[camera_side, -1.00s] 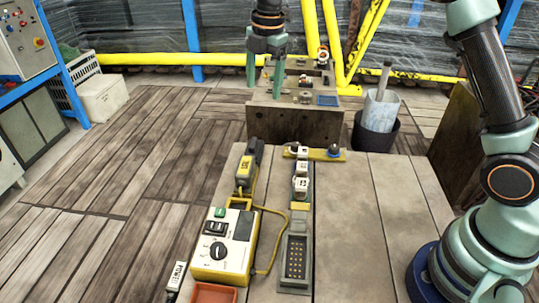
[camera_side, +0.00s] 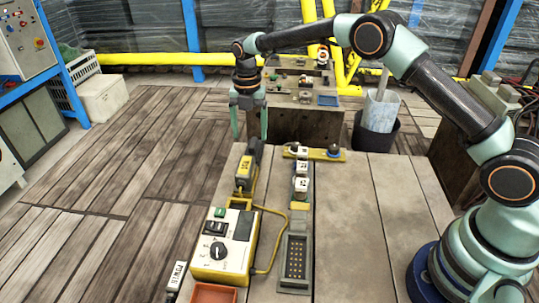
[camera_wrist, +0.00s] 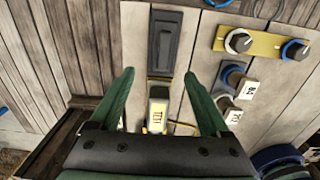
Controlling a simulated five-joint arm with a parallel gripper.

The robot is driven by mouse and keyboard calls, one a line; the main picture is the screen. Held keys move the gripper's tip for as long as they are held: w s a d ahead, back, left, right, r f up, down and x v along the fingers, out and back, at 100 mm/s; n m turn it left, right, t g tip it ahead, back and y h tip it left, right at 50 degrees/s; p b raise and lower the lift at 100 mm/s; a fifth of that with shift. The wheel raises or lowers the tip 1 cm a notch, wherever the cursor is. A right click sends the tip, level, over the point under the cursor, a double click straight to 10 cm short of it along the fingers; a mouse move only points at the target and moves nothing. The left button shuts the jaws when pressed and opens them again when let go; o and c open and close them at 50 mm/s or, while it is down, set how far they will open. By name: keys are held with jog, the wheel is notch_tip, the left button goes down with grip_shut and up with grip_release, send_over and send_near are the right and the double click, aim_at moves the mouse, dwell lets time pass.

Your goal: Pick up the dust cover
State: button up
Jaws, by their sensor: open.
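A dark grey oblong piece, which looks like the dust cover (camera_side: 256,149), lies at the far left end of the bench, at the end of a yellow plug body (camera_side: 245,173) with a label. In the wrist view the dark piece (camera_wrist: 165,42) lies upright in the picture, just beyond my fingertips, and the yellow labelled body (camera_wrist: 157,115) shows between the fingers. My gripper (camera_side: 249,122) points down above the bench's far left part, fingers apart and empty. The wrist view also shows the open gripper (camera_wrist: 159,74). Whether the dark piece is separate from the plug I cannot tell.
A yellow and white control box (camera_side: 223,245) with a yellow cable stands left on the bench. Beside it are a grey socket block (camera_side: 296,262), white labelled blocks (camera_side: 301,184) and a yellow bar with knobs (camera_side: 327,155). The bench's right half (camera_side: 355,220) is clear.

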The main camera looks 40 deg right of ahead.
aim_at(252, 146)
jog(key=shift+d+f, duration=0.15)
jog(key=shift+f, duration=1.2)
jog(key=shift+d+f, duration=0.1)
jog(key=shift+f, duration=1.25)
grip_shut()
jog(key=shift+r, duration=0.15)
